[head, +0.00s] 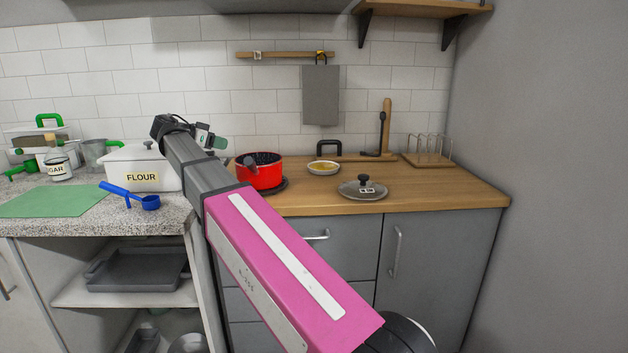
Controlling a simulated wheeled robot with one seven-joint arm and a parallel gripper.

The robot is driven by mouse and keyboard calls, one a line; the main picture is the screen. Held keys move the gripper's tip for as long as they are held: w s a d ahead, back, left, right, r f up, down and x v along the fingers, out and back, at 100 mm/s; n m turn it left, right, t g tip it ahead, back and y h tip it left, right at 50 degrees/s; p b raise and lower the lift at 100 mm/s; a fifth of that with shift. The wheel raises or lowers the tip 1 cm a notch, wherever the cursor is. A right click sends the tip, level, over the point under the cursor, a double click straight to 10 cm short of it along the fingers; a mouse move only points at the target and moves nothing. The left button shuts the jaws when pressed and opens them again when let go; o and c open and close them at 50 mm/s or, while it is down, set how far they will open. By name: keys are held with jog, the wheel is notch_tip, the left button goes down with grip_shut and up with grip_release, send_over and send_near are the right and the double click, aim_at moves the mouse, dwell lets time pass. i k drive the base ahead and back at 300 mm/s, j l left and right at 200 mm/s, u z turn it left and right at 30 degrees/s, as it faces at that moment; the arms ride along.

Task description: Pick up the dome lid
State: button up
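The dome lid (350,191) is a low round lid with a pale rim and a black knob on top. It lies knob up on the wooden counter, near the front edge. A small label shows by the knob. My arm reaches up and left across the picture, well left of the lid. My gripper (212,141) is at the far end of the arm, above the counter behind the flour bin and left of the red pot. It is small and partly hidden by my wrist, and its fingers cannot be made out.
A red pot (259,177) stands left of the lid, and a small bowl (323,168) stands behind it. A wire rack (428,159) is at the back right. The wooden counter right of the lid is clear.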

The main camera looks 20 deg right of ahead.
aim_at(362, 190)
jog(key=k, duration=1)
